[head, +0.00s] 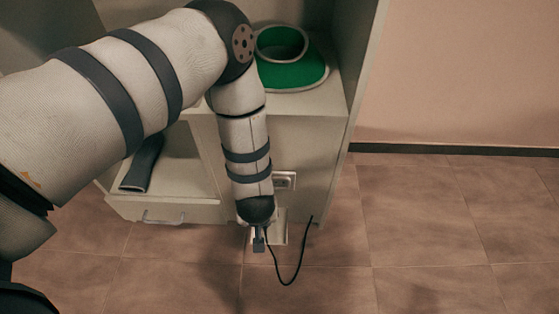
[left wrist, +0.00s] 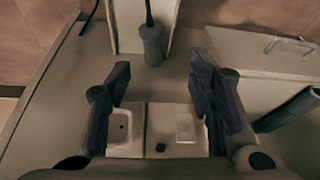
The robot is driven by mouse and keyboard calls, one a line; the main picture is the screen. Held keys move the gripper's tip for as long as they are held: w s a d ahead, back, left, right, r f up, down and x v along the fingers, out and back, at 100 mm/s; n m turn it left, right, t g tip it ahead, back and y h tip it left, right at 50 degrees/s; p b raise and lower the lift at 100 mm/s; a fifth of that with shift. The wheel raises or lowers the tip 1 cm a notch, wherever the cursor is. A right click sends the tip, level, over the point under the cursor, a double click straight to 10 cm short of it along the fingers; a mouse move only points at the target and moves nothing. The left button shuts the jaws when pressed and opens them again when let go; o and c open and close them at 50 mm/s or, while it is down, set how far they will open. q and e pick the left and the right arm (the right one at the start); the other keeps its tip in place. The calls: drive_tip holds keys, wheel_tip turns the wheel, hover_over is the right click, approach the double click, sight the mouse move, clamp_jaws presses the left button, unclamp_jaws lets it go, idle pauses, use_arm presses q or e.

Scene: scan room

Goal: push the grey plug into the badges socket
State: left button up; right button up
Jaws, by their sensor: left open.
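The grey plug (left wrist: 152,44) has a black cable. It is in front of a pale plate (left wrist: 128,28) at the cabinet's front in the left wrist view; its grey body also shows below my arm's end in the head view (head: 259,244). A double socket panel (left wrist: 147,115) is between my fingers in the left wrist view, and part shows in the head view (head: 284,180). No badges label is readable. My left gripper (left wrist: 160,85) is open and empty, with the plug beyond its fingertips, apart from both fingers. The arm hides most of the gripper in the head view. My right gripper is out of view.
The cable (head: 285,284) loops above the tiled floor. A green and white item (head: 293,72) rests on the cabinet top. An open drawer (head: 190,211) at left has a handle, with a dark grey object (head: 142,163) above it. The floor at right is clear.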

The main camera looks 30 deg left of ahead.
use_arm(q)
drive_tip(key=shift+w+f+n, duration=0.1)
drive_tip(key=shift+w+n, duration=0.2)
drive_tip(key=shift+w, duration=0.85)
drive_tip(key=shift+f, duration=0.1)
drive_tip(key=b+x, duration=0.3)
drive_tip(key=x, duration=0.3)
drive_tip(key=shift+w+a+f, duration=0.15)
drive_tip(key=shift+w+f, duration=0.05)
drive_tip(key=shift+f, duration=0.15)
